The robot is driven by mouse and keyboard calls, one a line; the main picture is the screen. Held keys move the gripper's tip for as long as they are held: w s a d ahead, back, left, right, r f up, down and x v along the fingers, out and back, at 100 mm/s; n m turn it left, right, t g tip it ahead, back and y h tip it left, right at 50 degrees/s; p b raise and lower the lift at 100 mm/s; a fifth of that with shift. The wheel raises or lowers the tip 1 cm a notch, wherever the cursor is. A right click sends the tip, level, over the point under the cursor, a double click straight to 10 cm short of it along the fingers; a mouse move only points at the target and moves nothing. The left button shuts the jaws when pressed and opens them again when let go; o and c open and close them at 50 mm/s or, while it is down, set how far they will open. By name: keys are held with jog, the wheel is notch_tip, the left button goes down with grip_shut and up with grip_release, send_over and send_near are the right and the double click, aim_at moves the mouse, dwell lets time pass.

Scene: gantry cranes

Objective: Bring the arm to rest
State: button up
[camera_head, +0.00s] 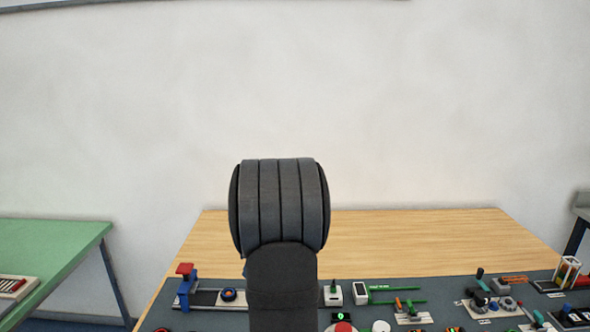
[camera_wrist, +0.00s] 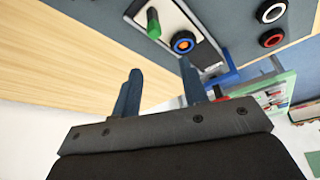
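My gripper (camera_wrist: 160,68) shows in the wrist view with its two blue-grey fingers well apart and nothing between them. Beyond the fingers are the bare wooden table top and the edge of the dark control board (camera_head: 450,288). In the head view my dark arm rises in the middle, in front of the wall, and my gripper is hidden there. The wrist view looks down at a tilt on a pale plate with a green knob (camera_wrist: 153,22) and a blue ring with an orange centre (camera_wrist: 183,42). No contact with the fingers is visible.
The wooden table (camera_head: 400,235) is clear behind the board. A blue post with a red top (camera_head: 185,280) stands at the board's left. Several knobs, switches and sliders fill the board. A green table (camera_head: 50,250) stands at the left; a clear-sided holder (camera_head: 566,271) is at the right.

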notch_tip(320, 180, down, 8)
jog(key=shift+r, duration=0.15)
jog(key=a, duration=1.2)
jog(key=shift+r, duration=0.2)
notch_tip(320, 180, up, 4)
jog(key=shift+f, duration=0.1)
jog(key=shift+d+r, duration=0.1)
jog(key=shift+r, duration=0.55)
jog(key=shift+f, duration=0.1)
